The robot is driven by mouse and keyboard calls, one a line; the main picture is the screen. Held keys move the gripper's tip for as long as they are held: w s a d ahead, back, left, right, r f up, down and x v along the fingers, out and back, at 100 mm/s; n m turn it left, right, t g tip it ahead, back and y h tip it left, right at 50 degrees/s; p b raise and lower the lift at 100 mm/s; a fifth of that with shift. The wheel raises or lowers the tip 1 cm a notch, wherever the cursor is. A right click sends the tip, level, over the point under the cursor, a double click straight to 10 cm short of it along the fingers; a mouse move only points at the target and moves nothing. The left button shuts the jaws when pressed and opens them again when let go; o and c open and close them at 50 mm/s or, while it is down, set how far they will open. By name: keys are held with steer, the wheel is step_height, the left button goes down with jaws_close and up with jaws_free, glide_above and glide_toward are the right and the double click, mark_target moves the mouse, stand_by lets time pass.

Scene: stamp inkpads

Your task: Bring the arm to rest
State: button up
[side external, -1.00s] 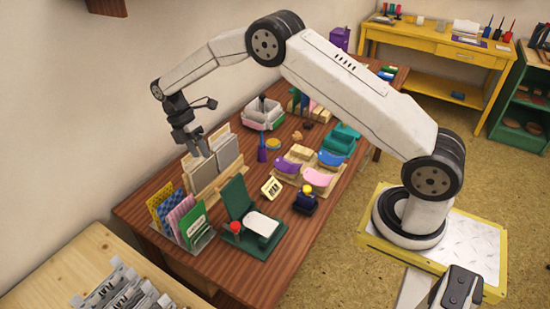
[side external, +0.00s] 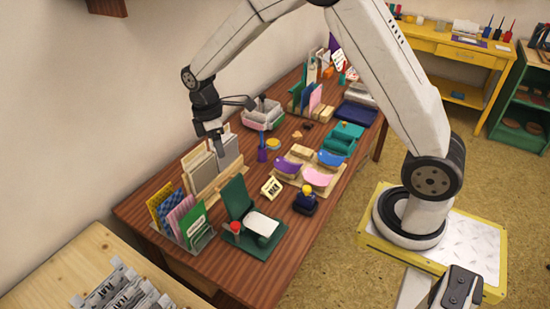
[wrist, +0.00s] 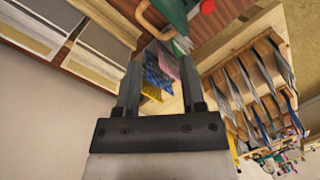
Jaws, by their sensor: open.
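My gripper (side external: 219,150) hangs from my arm over the far-left part of the wooden table, fingers pointing down. In the side view it overlaps the top of the wooden rack (side external: 203,182) with grey slabs (side external: 229,152); whether it touches them I cannot tell. In the wrist view my gripper (wrist: 160,75) has its two fingers apart, with nothing held between them. Coloured cards (wrist: 160,72) show beyond the gap, and the grey slabs (wrist: 103,40) lie off to the upper left.
Coloured cards in a holder (side external: 207,239), a green stand (side external: 236,197) with a red knob and a small dark stamp (side external: 305,202) stand on the table (side external: 150,210). A grey bin (side external: 262,116) and a blue-purple post (side external: 262,149) are right of my gripper. The wall is behind.

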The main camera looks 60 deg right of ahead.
steer(key=s+r+m+t, duration=0.1)
steer(key=s+m+t, duration=0.3)
steer(key=s+m, duration=0.6)
steer(key=shift+s+d+r+m, duration=0.3)
steer(key=shift+s, duration=3.15)
